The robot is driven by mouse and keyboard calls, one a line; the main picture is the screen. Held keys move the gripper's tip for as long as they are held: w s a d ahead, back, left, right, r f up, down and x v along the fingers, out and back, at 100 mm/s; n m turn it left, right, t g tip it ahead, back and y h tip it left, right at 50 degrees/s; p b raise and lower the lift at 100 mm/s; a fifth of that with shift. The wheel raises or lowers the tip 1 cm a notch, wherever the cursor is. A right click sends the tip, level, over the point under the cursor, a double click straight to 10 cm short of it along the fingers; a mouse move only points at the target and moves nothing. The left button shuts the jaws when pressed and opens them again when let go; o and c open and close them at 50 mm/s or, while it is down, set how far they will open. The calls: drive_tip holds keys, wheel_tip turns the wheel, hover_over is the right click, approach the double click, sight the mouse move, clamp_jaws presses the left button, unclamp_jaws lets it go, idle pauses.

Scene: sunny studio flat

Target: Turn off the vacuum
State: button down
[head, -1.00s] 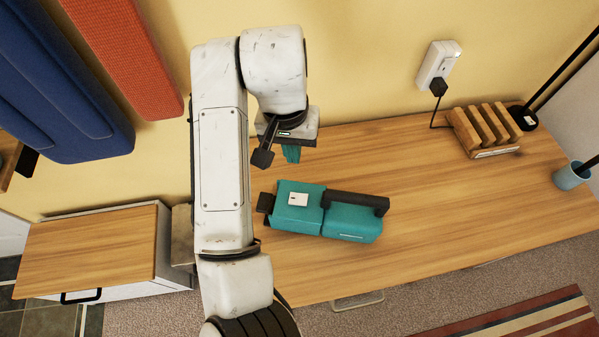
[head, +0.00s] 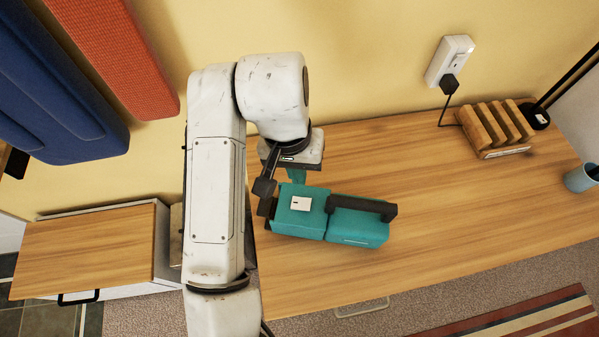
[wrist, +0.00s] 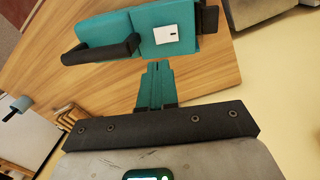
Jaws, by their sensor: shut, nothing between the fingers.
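The teal handheld vacuum (head: 355,228) lies on the wooden table, with a black handle (head: 358,205) towards the right and a black nozzle at its left end. A white switch plate (head: 301,203) with a small dark mark sits on its top. In the wrist view the vacuum (wrist: 104,28) and its switch plate (wrist: 166,34) lie just beyond the fingertips. My gripper (wrist: 157,66) has teal fingers, shut and empty. In the head view my gripper (head: 297,177) is at the vacuum's wall-side edge, partly hidden by my wrist. I cannot tell whether it touches the vacuum.
A wall outlet (head: 449,60) holds a black plug whose cord runs down behind a wooden slotted rack (head: 494,128). A blue cup (head: 580,178) and a black lamp stand at the right. A low cabinet (head: 85,250) is at the left. The table right of the vacuum is clear.

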sight(306, 204)
drive_tip(key=f, duration=0.4)
drive_tip(key=d+f, duration=0.1)
drive_tip(key=f, duration=0.6)
drive_tip(key=shift+d+f+p, duration=0.2)
drive_tip(key=shift+f+p, duration=0.15)
drive_tip(key=shift+p, duration=0.05)
